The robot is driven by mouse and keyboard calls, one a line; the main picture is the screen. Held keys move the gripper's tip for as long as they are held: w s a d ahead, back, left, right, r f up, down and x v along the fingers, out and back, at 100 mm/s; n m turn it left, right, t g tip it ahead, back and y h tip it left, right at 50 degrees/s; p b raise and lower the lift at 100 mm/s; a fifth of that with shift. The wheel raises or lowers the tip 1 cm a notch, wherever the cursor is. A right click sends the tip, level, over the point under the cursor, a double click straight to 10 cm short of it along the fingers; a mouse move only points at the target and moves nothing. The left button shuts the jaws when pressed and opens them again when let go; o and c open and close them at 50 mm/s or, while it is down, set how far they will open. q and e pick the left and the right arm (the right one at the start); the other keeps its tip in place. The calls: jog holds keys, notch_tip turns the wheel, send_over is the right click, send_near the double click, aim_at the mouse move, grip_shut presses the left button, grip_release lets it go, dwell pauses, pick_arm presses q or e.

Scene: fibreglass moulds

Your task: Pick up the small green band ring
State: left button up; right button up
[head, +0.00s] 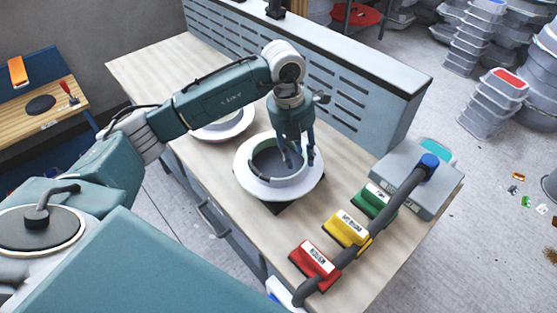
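A pale green-grey band ring (257,179) sits on a round white disc (243,186) in the middle of the wooden table. My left gripper (300,158) points down at the ring's right far side. Its dark fingers are spread, with one inside the ring and another at the outer side of its wall. The fingers are open, and I cannot tell whether they touch the wall. The fingers hide part of the ring's right rim. My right gripper is not in view.
Another white ring-shaped mould (228,131) lies behind, partly under my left arm. Red (314,262), yellow (347,232) and green (373,201) labelled blocks stand at the right, beside a dark tube with a blue end (429,163). A slotted grey panel (330,75) borders the table's back.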

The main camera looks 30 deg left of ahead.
pick_arm(q)
jog(key=f, duration=0.1)
jog(key=f+p, duration=0.1)
jog(key=f, duration=0.1)
jog(key=shift+d+f+p, duration=0.2)
jog(key=shift+d+p, duration=0.1)
jog(key=shift+d, duration=0.05)
jog(key=shift+w+f, duration=0.15)
jog(key=shift+f, duration=0.15)
grip_shut()
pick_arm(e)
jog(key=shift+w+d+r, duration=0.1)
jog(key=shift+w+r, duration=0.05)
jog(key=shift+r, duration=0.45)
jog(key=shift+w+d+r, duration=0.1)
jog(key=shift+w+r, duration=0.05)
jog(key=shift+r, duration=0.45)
